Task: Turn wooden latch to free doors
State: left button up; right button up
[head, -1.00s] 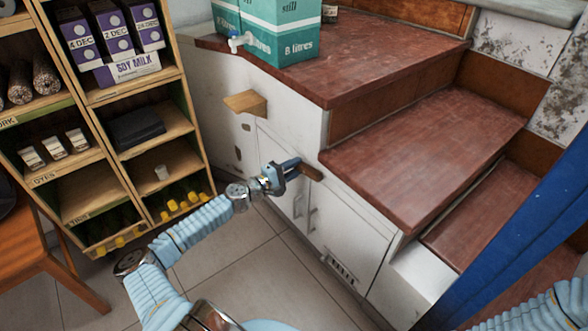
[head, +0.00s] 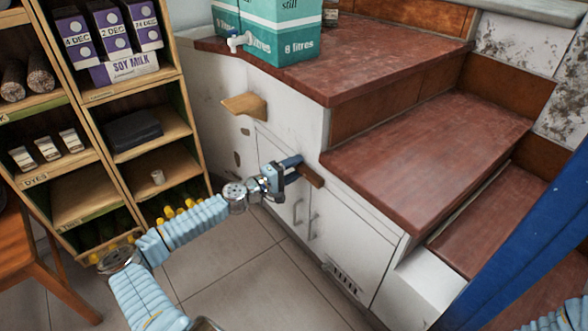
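The wooden latch (head: 312,178) is a short brown bar at the top of the white cupboard doors under the stairs. It slopes down to the right, and its left end is hidden by my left gripper. The left door (head: 272,152) and the right door (head: 350,247) look closed, each with a metal handle near their shared edge. My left gripper (head: 291,165) is at the latch's left end, with a blue finger along its upper side. I cannot tell whether it grips the latch or only touches it. My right gripper is out of view.
A small wooden ledge (head: 246,103) juts from the white wall above and left of the doors. Red-brown steps (head: 425,150) rise at the right. A wooden shelf unit (head: 84,99) stands at the left. The tiled floor (head: 225,275) before the doors is clear.

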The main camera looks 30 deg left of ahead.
pick_arm(q)
jog(key=shift+s, duration=0.1)
jog(key=v, duration=1.3)
jog(key=shift+s+b, duration=0.3)
jog(key=shift+b, duration=0.1)
jog(key=shift+a, duration=0.1)
